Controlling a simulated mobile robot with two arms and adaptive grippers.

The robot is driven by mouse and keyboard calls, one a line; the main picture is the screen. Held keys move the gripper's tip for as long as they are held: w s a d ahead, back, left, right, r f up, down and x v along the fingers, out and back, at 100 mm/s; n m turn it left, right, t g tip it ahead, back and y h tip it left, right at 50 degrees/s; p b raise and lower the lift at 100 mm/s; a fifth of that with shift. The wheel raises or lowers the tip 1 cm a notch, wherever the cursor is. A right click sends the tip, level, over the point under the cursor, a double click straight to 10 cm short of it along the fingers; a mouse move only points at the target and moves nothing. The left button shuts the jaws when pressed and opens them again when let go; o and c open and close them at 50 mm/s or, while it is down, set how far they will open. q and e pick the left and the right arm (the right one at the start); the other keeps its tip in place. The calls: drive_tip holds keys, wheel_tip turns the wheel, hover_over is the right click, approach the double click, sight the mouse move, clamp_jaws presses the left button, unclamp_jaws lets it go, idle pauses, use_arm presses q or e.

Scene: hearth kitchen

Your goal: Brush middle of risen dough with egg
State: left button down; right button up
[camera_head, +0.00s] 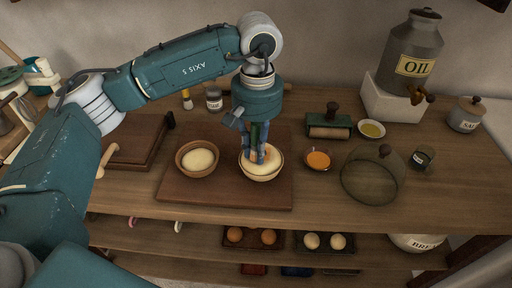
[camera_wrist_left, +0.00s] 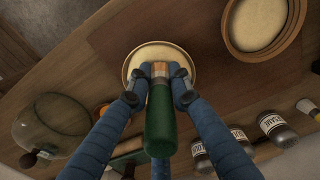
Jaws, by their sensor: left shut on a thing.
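My left gripper (camera_head: 257,152) points down over the middle bowl of dough (camera_head: 262,175). In the left wrist view its blue fingers (camera_wrist_left: 160,96) are shut on a brush (camera_wrist_left: 160,120) with a green handle and a copper-coloured collar. The brush's lower end is at the pale dough (camera_wrist_left: 148,54); whether the bristles touch it cannot be told. A second bowl of dough (camera_head: 198,160) stands to the left on the same board. A small bowl of orange egg wash (camera_head: 318,160) is to the right. My right gripper is not in view.
The wooden board (camera_head: 225,197) carries both dough bowls. A glass dome (camera_head: 370,178), a roller (camera_head: 329,127), an oil bowl (camera_head: 372,129) and an oil urn (camera_head: 410,55) stand to the right. Small jars (camera_head: 213,99) are behind. A shelf below holds eggs (camera_head: 268,237).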

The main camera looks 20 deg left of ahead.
sight(257, 131)
use_arm(q)
wheel_tip(257, 131, up, 4)
drive_tip(key=shift+p, duration=1)
drive_tip(key=shift+r+p, duration=0.4)
drive_tip(key=shift+r, duration=0.45)
drive_tip(key=shift+r+p, duration=0.75)
drive_tip(key=shift+r, duration=0.8)
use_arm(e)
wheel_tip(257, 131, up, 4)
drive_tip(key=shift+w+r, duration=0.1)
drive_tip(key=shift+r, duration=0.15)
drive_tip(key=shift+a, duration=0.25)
